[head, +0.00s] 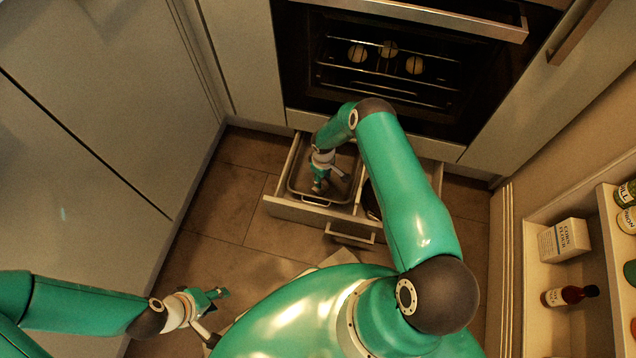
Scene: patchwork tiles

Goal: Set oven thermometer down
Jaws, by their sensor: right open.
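I cannot make out the oven thermometer in the head view. My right gripper (327,184) points down into the open drawer (285,207) below the oven, over a metal roasting tin (297,187). Its fingers are spread apart, and I see nothing held between them. Whether they touch the tin cannot be told. My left gripper (216,312) is low at the left, above the tiled floor and beside my base. Its fingers are apart, with nothing visible between them.
A dark pan (370,202) lies in the drawer's right part, partly hidden by my arm. A shelf at right holds a corn flour box (564,240) and a sauce bottle (567,295).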

